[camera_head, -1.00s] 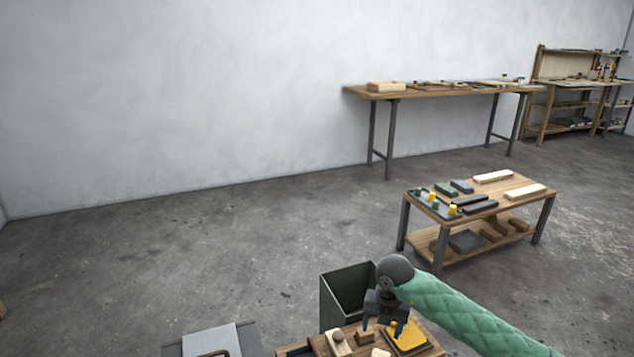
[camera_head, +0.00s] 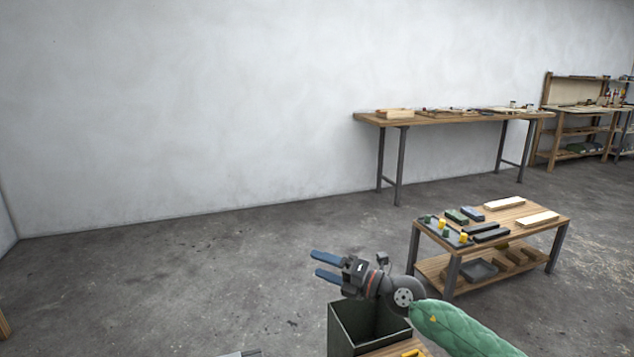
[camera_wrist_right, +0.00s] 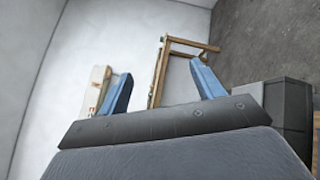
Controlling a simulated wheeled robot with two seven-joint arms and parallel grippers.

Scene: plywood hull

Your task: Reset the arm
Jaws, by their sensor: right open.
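My right gripper (camera_head: 326,266) is raised above the dark bin in the head view, pointing left, with its green-sleeved arm coming in from the lower right. Its two blue fingers are apart with nothing between them. In the right wrist view the same open fingers (camera_wrist_right: 160,92) show, with wall and furniture behind them. My left gripper is not in view.
A dark open bin (camera_head: 345,338) stands just below my right gripper. A wooden worktop (camera_head: 385,351) with a yellow item shows at the bottom edge. A low table (camera_head: 520,222) holding several blocks stands to the right. A long bench (camera_head: 450,119) is against the wall.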

